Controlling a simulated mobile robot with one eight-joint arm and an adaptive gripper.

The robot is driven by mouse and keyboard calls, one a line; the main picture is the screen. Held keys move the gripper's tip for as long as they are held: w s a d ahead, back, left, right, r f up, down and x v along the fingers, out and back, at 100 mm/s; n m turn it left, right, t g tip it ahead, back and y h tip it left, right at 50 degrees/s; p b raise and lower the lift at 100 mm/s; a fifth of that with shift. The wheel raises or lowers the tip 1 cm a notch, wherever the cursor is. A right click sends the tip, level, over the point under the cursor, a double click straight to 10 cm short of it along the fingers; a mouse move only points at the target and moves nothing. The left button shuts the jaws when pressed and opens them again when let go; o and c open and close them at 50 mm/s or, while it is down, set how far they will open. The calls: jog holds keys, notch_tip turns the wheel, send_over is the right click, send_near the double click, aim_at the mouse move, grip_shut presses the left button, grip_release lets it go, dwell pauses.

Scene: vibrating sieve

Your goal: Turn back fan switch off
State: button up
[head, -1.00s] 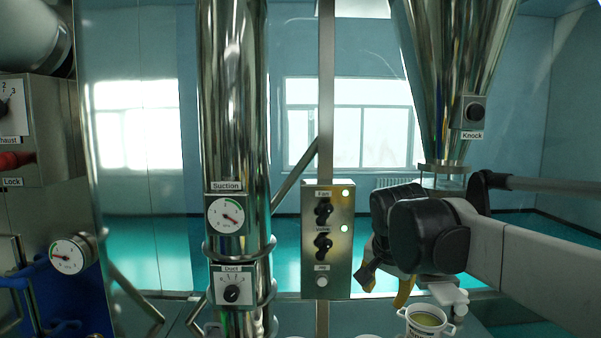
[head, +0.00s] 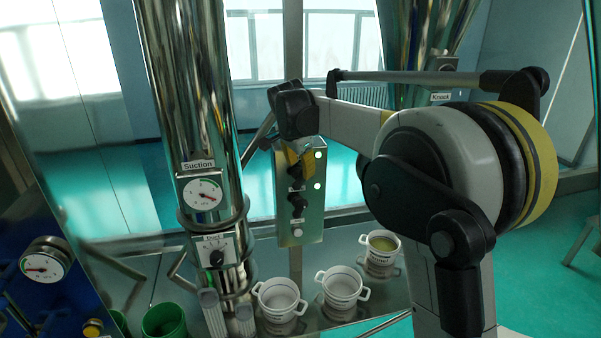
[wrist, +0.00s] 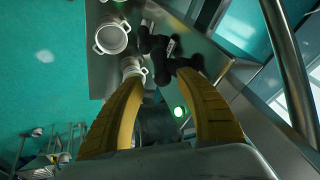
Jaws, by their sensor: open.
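The control panel (head: 313,222) is a narrow metal box on a post, with black switches one above the other. The upper switch, the fan switch (head: 296,184), shows partly below my yellow gripper (head: 303,170), which hides its label. The lower switch (head: 298,203) is in clearer sight. Two pale green lamps (head: 317,186) glow on the panel's right side. In the wrist view my gripper (wrist: 160,80) is open, its yellow fingers wide apart and nothing seen held. Black switch parts (wrist: 183,65) show near the fingertips, and a green lamp (wrist: 178,111) between the fingers. Contact cannot be told.
The shiny suction pipe (head: 190,110) with a gauge (head: 204,194) and duct dial (head: 216,256) stands left of the panel. White pots (head: 279,300) stand on the metal shelf below, one (head: 380,246) with yellowish contents. A green tub (head: 164,318) is at lower left.

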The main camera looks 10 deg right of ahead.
aim_at(301, 175)
jog(key=p+x, duration=0.1)
jog(key=x, duration=0.5)
jog(key=shift+w+a+r, duration=0.1)
grip_shut()
